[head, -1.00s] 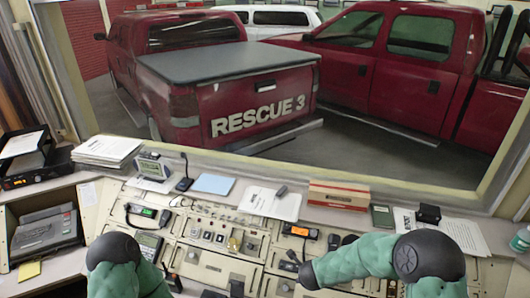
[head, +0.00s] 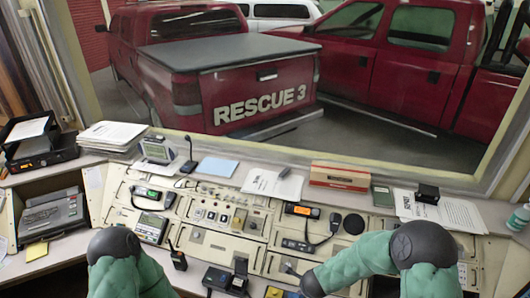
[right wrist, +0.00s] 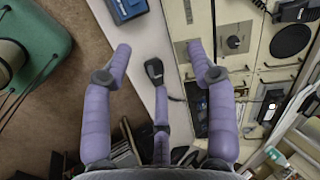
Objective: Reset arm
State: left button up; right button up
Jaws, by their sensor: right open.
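My left arm, green with a dark joint cap, rises at the lower left of the head view, and its gripper is out of frame. The fingers reach over the counter edge and the brown floor.
The beige dispatch console (head: 215,241) spans the middle, with radios, knobs and a desk microphone (head: 188,158). Paper stacks (head: 112,136), a red-and-white box (head: 339,179) and a black printer-like unit (head: 50,216) stand around it. A large window (head: 400,165) shows red trucks behind.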

jog(key=s+a+f+n+g+y+b, duration=0.2)
jog(key=s+f+n+b, duration=0.5)
jog(key=f, duration=0.7)
jog(key=s+a+f+n+g+y+b, duration=0.2)
jog(key=s+a+f+n+g+b, duration=0.1)
jog(key=s+f+n+b, duration=0.5)
jog(key=s+f+b, duration=0.3)
jog(key=s+f, duration=0.4)
jog(key=shift+s+a+f+y, duration=0.25)
jog(key=shift+a+f+y, duration=0.05)
jog(key=shift+a+y, duration=0.1)
